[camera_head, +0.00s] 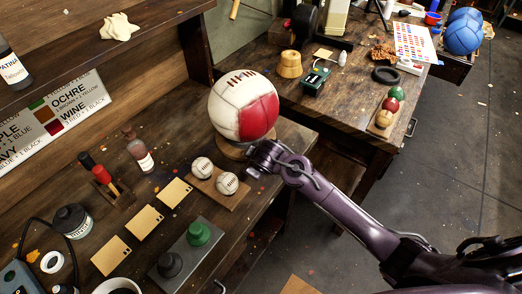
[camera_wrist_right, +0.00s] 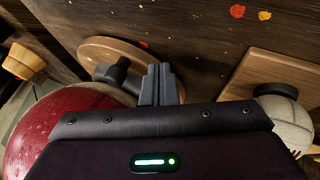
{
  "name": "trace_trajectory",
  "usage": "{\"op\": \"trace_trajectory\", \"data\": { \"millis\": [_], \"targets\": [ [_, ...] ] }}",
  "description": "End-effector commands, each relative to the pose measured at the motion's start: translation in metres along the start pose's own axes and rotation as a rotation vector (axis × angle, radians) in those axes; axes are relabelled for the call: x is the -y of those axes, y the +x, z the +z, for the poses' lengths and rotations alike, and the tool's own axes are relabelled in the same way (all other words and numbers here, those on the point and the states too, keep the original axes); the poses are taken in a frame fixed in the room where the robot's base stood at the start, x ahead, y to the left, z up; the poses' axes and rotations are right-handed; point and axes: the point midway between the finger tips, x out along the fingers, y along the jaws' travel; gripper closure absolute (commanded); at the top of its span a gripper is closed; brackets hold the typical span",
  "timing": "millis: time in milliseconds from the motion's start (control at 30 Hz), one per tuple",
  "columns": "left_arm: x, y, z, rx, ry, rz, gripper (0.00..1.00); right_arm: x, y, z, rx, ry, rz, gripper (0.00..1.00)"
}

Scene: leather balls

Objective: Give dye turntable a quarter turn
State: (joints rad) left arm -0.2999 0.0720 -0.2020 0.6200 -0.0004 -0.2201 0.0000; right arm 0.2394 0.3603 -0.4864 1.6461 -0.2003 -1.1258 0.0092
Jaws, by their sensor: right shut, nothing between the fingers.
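The dye turntable (camera_head: 230,148) is a round wooden disc on the bench, mostly hidden under a large white and red leather ball (camera_head: 243,88). In the right wrist view the turntable (camera_wrist_right: 142,59) shows its rim and a dark peg (camera_wrist_right: 117,72) at its edge; the ball's red side (camera_wrist_right: 50,120) is at the left. My right gripper (camera_head: 256,169) is beside the turntable's near right edge. In the wrist view its fingers (camera_wrist_right: 160,84) are shut and empty, just right of the peg. I cannot tell whether they touch it. My left gripper is not in view.
Two small white balls (camera_head: 202,167) sit on a wooden board (camera_head: 232,199) near the turntable. A dye bottle (camera_head: 139,155), yellow cards (camera_head: 143,222) and a grey plate with knobs (camera_head: 190,262) lie on the bench. A second bench (camera_head: 345,98) stands behind.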

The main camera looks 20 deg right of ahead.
Motion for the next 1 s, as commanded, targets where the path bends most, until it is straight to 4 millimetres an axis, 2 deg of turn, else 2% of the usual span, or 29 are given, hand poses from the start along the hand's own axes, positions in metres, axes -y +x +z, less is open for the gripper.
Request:
{"op": "trace_trajectory", "data": {
  "millis": [33,200,767,1000],
  "targets": [
    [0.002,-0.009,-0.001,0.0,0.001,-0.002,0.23,-0.012,-0.001,-0.003,-0.001,0.006,0.004,1.0],
    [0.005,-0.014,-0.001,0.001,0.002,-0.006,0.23,-0.026,0.008,-0.002,-0.001,0.003,0.002,1.0],
    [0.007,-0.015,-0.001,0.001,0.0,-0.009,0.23,-0.03,0.012,-0.001,-0.004,-0.001,0.0,1.0],
    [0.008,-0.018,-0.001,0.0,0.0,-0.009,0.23,-0.043,0.016,0.002,-0.017,-0.024,-0.013,1.0]
  ]
}}
